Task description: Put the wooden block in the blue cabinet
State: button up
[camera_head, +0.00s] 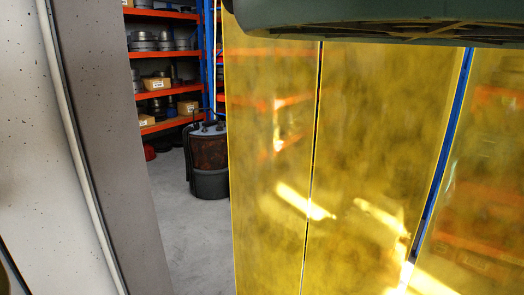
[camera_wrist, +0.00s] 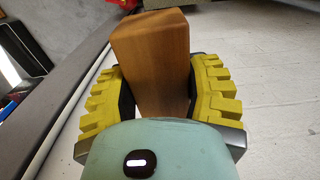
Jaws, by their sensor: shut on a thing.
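The wooden block (camera_wrist: 150,45) is brown and stands between the two yellow ridged fingers of my gripper (camera_wrist: 158,92) in the wrist view. The fingers press on its left and right sides, and its lower end is hidden behind my teal wrist housing. My gripper and the block do not show in the head view. I see no blue cabinet in either view.
In the head view, translucent yellow panels (camera_head: 375,160) fill the right side. A grey post (camera_head: 100,120) stands at the left. Between them is open grey floor (camera_head: 190,240), with a dark container (camera_head: 208,160) and orange shelves (camera_head: 160,55) holding metal parts behind.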

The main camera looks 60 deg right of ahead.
notch_tip(320, 180, up, 12)
jog(key=p, duration=0.9)
jog(key=shift+f+p, duration=0.15)
jog(key=shift+p, duration=0.25)
dwell(0.3)
